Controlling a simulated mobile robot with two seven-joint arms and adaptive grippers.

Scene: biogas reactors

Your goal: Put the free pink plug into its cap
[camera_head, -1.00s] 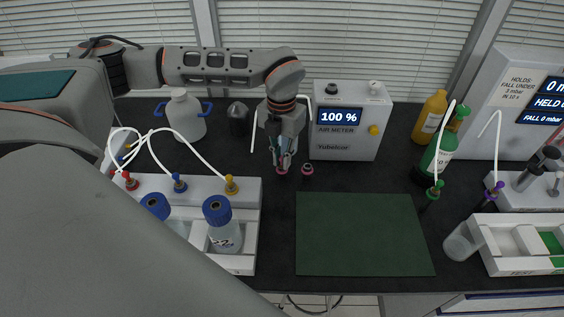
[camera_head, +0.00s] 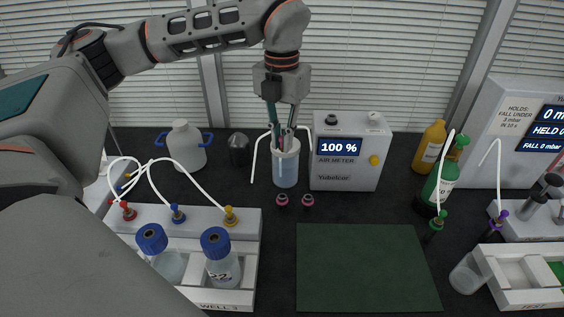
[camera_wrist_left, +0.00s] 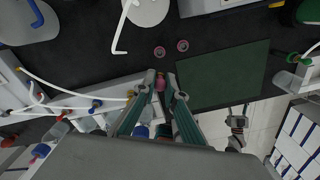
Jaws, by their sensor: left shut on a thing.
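My left gripper (camera_head: 283,147) is raised in front of a clear beaker in the head view. In the left wrist view its fingers (camera_wrist_left: 161,77) are shut on the pink plug (camera_wrist_left: 160,85), which shows between the tips. In the head view the plug is too small to make out. Two small pink caps (camera_head: 281,200) (camera_head: 307,200) sit side by side on the dark bench, below the gripper. Both caps also show in the left wrist view (camera_wrist_left: 159,52) (camera_wrist_left: 183,45), apart from the plug. What seems to be my right gripper (camera_wrist_left: 237,122) hangs over the floor there.
The beaker (camera_head: 286,172) with tools stands behind the caps, beside the air meter (camera_head: 327,172). A green mat (camera_head: 368,265) lies in front. A white rack (camera_head: 250,255) with blue-capped bottles is at left, with tubes nearby. A green bottle (camera_head: 436,188) stands at right.

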